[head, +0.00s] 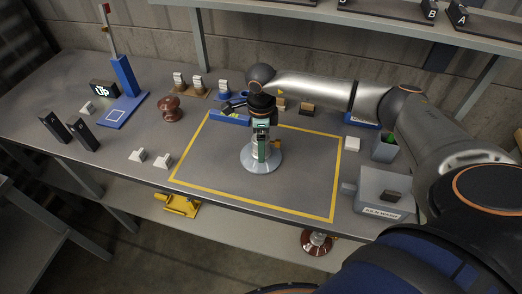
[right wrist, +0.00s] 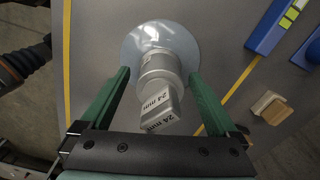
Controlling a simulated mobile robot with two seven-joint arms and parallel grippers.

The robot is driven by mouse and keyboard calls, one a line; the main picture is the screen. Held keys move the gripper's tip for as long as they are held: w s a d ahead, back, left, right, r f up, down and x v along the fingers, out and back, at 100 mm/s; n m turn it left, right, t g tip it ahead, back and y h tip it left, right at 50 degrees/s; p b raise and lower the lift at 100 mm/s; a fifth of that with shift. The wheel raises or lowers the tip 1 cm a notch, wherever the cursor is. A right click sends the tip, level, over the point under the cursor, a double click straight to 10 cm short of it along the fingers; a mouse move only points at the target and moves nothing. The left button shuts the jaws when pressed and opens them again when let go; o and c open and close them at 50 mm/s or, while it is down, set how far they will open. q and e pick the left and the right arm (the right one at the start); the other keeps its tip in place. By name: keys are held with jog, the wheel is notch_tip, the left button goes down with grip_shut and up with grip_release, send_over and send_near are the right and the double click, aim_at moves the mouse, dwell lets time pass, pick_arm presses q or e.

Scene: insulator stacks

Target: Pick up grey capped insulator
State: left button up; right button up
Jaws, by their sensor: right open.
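The grey capped insulator (head: 262,161) stands inside the yellow outline on the bench, with a wide pale grey disc at its base. In the right wrist view, the insulator (right wrist: 157,68) shows its disc, a stepped grey body and a blocky top marked "24 mm". My right gripper (head: 262,140) is above and around it, pointing down. In the right wrist view, the green fingers of my right gripper (right wrist: 158,78) are open, one on each side of the insulator, with gaps visible. My left gripper is not in view.
A brown insulator (head: 172,109) and a blue stand (head: 125,80) are left of the yellow outline (head: 256,203). Small white blocks (head: 162,161) lie near the front edge. A grey box (head: 384,192) stands at the right. A blue holder (right wrist: 282,22) is beside the insulator. The outline's front area is clear.

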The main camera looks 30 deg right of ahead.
jog(key=shift+a+f, duration=0.1)
jog(key=shift+f, duration=0.5)
grip_shut()
dwell(0.3)
jog(key=shift+w+r, duration=0.15)
dwell(0.3)
